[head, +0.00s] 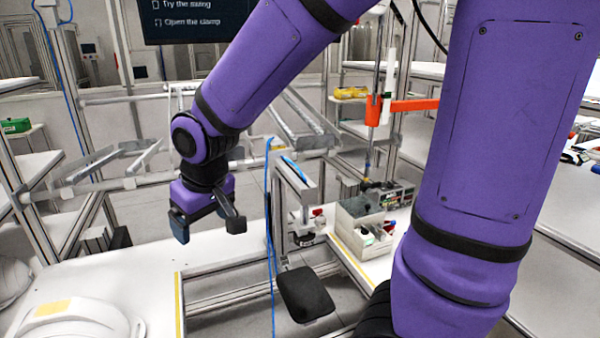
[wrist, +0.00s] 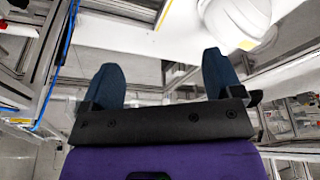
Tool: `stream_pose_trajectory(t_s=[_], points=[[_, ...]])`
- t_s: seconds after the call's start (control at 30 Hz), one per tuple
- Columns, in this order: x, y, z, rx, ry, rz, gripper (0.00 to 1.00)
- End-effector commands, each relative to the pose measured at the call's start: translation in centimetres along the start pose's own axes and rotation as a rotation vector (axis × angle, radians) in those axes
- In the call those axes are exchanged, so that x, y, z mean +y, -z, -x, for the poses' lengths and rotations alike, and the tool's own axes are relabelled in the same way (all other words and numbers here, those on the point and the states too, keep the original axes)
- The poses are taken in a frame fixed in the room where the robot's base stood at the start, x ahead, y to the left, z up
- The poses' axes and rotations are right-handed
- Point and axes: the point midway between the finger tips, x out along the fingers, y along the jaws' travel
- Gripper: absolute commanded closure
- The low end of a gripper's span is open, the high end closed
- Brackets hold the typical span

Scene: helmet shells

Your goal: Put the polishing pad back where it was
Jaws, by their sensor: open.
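My gripper (head: 208,226) hangs in the air left of centre in the head view, above the gap beside the white table. Its two dark blue fingers stand apart, with nothing between them. They also show apart and empty in the wrist view (wrist: 160,72). I cannot pick out the polishing pad for certain in either view. A black, rounded, flat thing (head: 305,294) shows low in the middle of the head view, below and right of my gripper. I cannot tell whether it is the pad or a seat.
A white helmet shell (head: 75,322) with a yellow patch lies on the white table (head: 120,275); a shell (wrist: 238,22) also shows in the wrist view. A blue cable (head: 271,240) hangs right of my gripper. A grey bin (head: 362,225) with small items stands further right.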

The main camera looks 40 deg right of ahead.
Motion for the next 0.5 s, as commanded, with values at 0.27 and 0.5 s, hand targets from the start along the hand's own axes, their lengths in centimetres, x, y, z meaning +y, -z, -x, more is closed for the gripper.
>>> stream_pose_trajectory(t_s=[0.27, 0.5], points=[[4.3, -4.4, 8.1, 0.078, -0.024, -0.094, 0.14], [6.2, -9.4, 13.2, 0.134, -0.043, -0.159, 0.14]])
